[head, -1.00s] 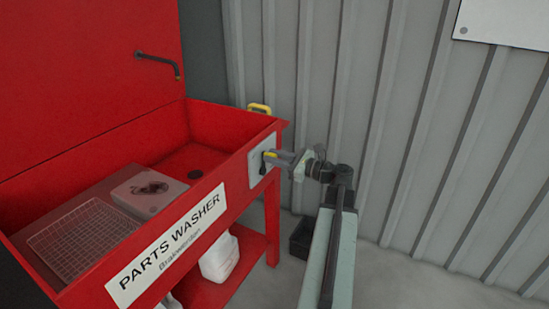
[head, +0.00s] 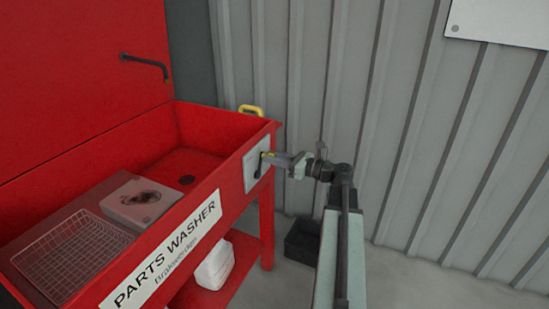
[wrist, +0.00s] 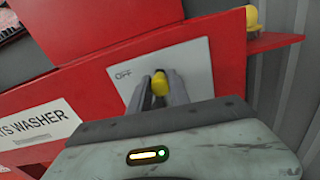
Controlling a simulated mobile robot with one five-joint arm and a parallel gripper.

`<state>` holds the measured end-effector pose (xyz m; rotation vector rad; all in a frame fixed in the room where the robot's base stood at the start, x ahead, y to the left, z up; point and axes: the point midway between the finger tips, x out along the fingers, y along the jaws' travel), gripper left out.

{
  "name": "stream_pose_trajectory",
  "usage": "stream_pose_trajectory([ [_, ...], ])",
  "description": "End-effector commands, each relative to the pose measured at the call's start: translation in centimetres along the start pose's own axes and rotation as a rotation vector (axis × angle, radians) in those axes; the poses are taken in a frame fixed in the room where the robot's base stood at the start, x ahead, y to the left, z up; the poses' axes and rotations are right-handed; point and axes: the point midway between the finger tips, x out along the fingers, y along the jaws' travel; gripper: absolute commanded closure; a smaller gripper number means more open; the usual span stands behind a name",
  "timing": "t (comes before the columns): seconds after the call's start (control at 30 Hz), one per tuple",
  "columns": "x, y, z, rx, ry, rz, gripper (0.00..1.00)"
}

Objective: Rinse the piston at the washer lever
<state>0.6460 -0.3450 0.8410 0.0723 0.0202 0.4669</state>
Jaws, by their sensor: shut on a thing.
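The red parts washer (head: 235,200) stands at left, with a pale lever plate (head: 252,165) on its front near the right end. My gripper (head: 269,157) reaches in from the right and is shut on the washer lever. In the wrist view, the lever's yellow knob (wrist: 160,83) sits between the two grey fingers, in front of the plate marked OFF (wrist: 128,75). A dark, round, dirty-looking patch or part (head: 140,197) lies on a pale block inside the washer; I cannot tell whether it is the piston.
A black spout (head: 150,61) juts from the washer's back panel above the basin. A wire basket (head: 72,250) is at the basin's left. A white jug (head: 214,265) stands on the lower shelf. A dark box (head: 302,240) is on the floor by the grey corrugated wall.

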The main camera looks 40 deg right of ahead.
Motion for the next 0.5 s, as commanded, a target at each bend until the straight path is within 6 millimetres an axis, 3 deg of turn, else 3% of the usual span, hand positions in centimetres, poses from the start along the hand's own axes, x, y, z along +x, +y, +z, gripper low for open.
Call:
stream_pose_trajectory([
  [0.03, 0.0, 0.0, 0.0, 0.000, 0.000, -0.001, 0.69],
  [0.1, 0.2, 0.1, 0.0, 0.000, 0.000, 0.003, 0.55],
  [0.37, 0.5, 0.3, 0.0, -0.001, 0.000, 0.009, 0.55],
  [0.5, -0.8, 0.3, 0.0, -0.001, 0.000, 0.007, 0.55],
])
